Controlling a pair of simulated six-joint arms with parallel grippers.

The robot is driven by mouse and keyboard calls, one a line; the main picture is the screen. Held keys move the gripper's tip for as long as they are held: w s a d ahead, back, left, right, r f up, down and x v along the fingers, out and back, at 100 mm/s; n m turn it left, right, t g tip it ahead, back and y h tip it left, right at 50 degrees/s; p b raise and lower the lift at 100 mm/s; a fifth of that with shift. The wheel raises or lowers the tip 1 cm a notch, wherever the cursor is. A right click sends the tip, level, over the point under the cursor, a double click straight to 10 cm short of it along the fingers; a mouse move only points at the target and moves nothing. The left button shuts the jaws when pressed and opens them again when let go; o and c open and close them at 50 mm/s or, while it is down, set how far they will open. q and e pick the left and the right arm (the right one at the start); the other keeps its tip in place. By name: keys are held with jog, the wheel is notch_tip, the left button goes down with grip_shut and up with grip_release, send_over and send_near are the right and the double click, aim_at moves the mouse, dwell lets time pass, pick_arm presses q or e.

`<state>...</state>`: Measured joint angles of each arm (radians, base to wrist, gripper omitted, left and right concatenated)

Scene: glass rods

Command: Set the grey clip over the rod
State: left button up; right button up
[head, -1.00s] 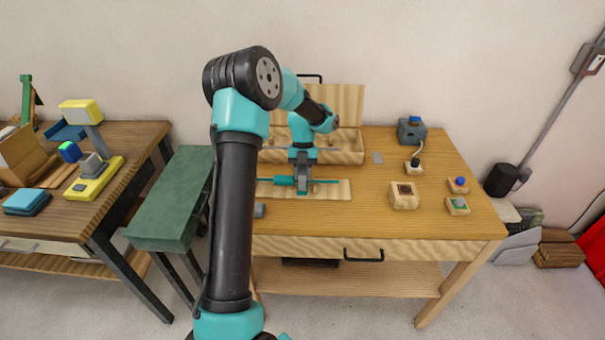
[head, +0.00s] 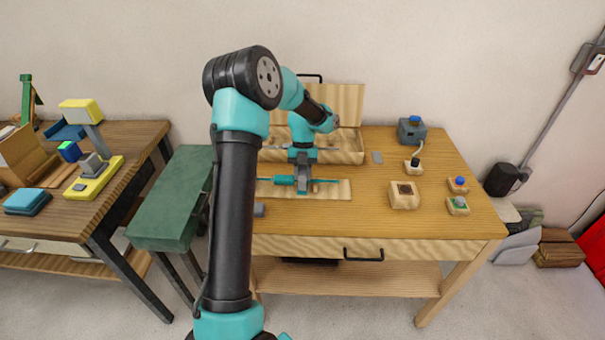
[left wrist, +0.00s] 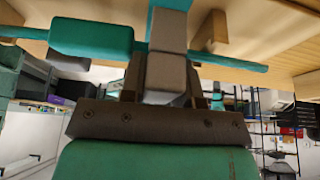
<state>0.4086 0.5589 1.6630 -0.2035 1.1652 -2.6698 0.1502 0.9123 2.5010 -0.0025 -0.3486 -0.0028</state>
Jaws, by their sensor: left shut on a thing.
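The teal rod (head: 325,181) lies left to right over a pale wooden board on the table, with a thicker teal part (left wrist: 90,38) at its left. My left gripper (head: 302,172) points down at the middle of the rod. It is shut on the grey clip (left wrist: 165,75), which fills the middle of the left wrist view. The clip is at the rod, just right of the thick part, and crosses it in the picture. I cannot tell whether it is seated around the rod or only against it. My right gripper is out of view.
An open wooden box (head: 345,148) stands behind the board. A small grey block (head: 259,210) sits at the front left. The front middle of the table is clear.

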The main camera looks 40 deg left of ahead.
pick_arm(q)
jog(key=shift+r, duration=0.75)
dwell(3.2)
jog(key=shift+f, duration=0.85)
dwell(0.7)
jog(key=o, duration=0.6)
jog(key=shift+o, duration=0.2)
jog(key=v, duration=1.1)
dwell(0.5)
